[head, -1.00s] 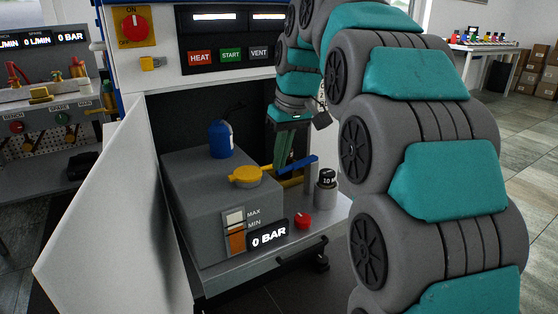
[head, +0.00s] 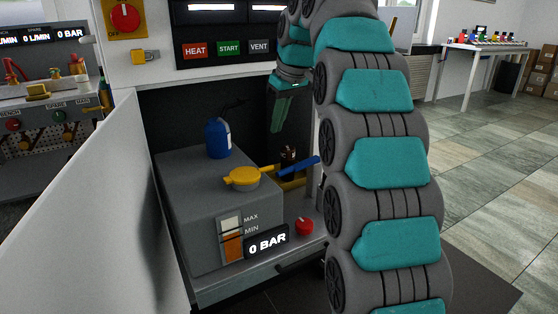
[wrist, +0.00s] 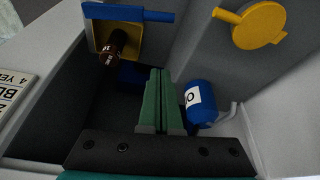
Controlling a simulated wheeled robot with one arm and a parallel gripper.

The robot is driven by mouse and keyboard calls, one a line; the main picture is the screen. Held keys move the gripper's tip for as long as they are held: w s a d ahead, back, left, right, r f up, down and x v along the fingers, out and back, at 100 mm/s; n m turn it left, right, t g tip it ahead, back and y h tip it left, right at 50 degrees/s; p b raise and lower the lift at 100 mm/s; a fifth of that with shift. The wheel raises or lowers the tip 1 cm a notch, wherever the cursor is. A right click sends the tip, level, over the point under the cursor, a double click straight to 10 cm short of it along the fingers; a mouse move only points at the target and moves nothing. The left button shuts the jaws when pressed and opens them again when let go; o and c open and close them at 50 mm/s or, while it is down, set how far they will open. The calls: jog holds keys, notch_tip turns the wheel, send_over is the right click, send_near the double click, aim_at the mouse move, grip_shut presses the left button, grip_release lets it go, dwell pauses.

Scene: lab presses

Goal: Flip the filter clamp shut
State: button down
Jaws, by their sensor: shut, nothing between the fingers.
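The filter clamp appears to be the yellow bracket (head: 291,183) with a blue lever (head: 303,167) beside the grey box. In the wrist view, the blue lever (wrist: 130,13) lies along one edge of the yellow bracket (wrist: 128,52). A dark brown cylinder (head: 288,160) stands at the bracket, and it also shows in the wrist view (wrist: 111,46). I cannot tell how far the lever is swung. My gripper (head: 276,131) points down above and behind the clamp, apart from it. Its green fingers (wrist: 161,70) are together and empty.
A grey box (head: 195,200) carries a yellow cap with a handle (head: 242,178). A red knob (head: 304,226) sits on the front shelf. An open white door (head: 90,215) stands at left. My arm hides the right side.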

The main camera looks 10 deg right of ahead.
aim_at(298, 166)
jog(key=shift+f, duration=0.1)
notch_tip(298, 166, down, 10)
jog(key=b, duration=0.1)
jog(key=shift+s+d, duration=0.15)
jog(key=shift+s, duration=0.1)
dwell(0.4)
dwell(0.4)
